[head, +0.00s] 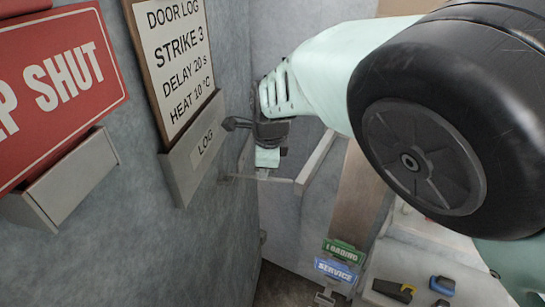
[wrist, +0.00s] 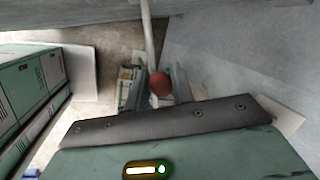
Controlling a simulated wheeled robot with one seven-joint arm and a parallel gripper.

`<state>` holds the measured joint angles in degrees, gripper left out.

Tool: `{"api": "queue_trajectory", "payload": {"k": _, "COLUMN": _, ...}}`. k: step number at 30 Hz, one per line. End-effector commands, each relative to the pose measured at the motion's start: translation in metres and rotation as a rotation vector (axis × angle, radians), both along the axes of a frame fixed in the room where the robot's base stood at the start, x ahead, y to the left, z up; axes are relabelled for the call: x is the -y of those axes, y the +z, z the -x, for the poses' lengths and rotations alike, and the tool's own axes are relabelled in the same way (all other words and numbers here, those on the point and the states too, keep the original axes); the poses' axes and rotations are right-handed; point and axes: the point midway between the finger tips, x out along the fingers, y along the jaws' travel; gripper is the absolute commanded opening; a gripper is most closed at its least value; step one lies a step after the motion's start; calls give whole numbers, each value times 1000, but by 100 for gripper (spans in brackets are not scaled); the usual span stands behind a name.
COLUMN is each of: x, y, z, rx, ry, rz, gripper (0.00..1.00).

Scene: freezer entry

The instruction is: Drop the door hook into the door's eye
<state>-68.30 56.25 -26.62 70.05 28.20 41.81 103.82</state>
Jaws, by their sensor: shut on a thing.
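The door hook shows in the wrist view as a pale rod (wrist: 149,38) with a red ball knob (wrist: 160,84). The knob sits between the two fingers of my gripper (wrist: 156,98), which is shut on the hook. In the head view my gripper (head: 267,164) reaches down beside the grey wall, near the picture's middle. A thin pale rod (head: 258,179) runs sideways just below the fingertips; I cannot tell for sure that it is the hook. The red knob is hidden in the head view. I cannot make out the door's eye in either view.
A door log board (head: 178,55) and its log holder (head: 192,150) are on the wall left of my gripper. A red sign (head: 55,90) hangs further left. Green and blue tags (head: 337,270) and several small tools (head: 394,291) lie lower right.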

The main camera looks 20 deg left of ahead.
Motion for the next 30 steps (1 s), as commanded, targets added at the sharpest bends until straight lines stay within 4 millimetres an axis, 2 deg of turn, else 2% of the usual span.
{"api": "queue_trajectory", "payload": {"k": 11, "x": -1, "y": -2, "z": 2, "rx": 0, "ry": 3, "rz": 3, "gripper": 0}}
{"api": "queue_trajectory", "payload": {"k": 12, "x": -1, "y": -2, "z": 2, "rx": 0, "ry": 3, "rz": 3, "gripper": 32}}
{"api": "queue_trajectory", "payload": {"k": 14, "x": -1, "y": -2, "z": 2, "rx": 0, "ry": 3, "rz": 3, "gripper": 45}}
{"api": "queue_trajectory", "payload": {"k": 25, "x": 0, "y": 3, "z": 2, "rx": 0, "ry": 1, "rz": 3, "gripper": 45}}
{"api": "queue_trajectory", "payload": {"k": 30, "x": 5, "y": 24, "z": 7, "rx": 2, "ry": 2, "rz": -1, "gripper": 45}}
